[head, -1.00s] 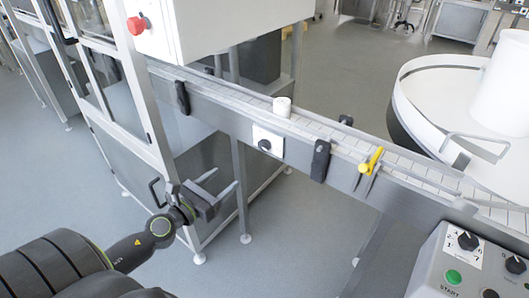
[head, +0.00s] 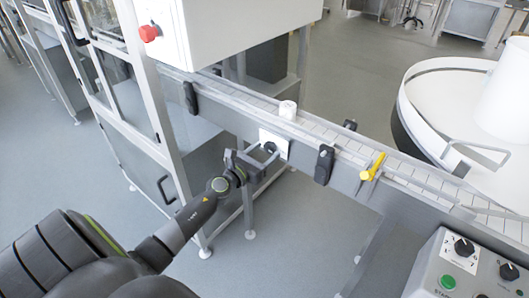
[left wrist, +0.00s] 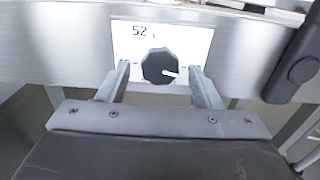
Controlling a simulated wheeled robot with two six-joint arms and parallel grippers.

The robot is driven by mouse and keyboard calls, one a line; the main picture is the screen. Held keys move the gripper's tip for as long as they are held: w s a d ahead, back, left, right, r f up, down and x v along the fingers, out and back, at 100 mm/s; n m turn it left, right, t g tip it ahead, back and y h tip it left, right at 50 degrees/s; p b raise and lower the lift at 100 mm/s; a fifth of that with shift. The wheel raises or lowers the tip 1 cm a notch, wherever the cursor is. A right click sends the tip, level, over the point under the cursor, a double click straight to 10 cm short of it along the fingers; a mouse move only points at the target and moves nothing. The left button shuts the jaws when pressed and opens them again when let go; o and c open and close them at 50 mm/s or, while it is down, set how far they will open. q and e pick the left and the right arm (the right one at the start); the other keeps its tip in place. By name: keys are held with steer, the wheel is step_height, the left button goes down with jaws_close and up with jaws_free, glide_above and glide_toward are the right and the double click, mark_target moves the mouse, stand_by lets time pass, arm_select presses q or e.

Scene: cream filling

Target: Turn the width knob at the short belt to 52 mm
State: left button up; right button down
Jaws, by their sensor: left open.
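The width knob (left wrist: 160,66) is black and many-sided, on a white plate (left wrist: 198,38) fixed to the belt's metal side. Its white pointer points right and slightly down in the left wrist view. The printed number 52 with a small tick stands at the upper left of the plate, away from the pointer. My left gripper (left wrist: 159,72) is open, with one finger on each side of the knob and visible gaps between. In the head view my left gripper (head: 262,156) is in front of the plate (head: 275,141) and partly hides the knob.
Black clamps (head: 324,164) and a yellow lever (head: 373,166) sit along the belt's side. A control box (head: 453,262) is at the lower right, a round white table (head: 440,95) at the right.

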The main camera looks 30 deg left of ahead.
arm_select(q)
steer(key=shift+w, duration=0.2)
steer(key=c, duration=1)
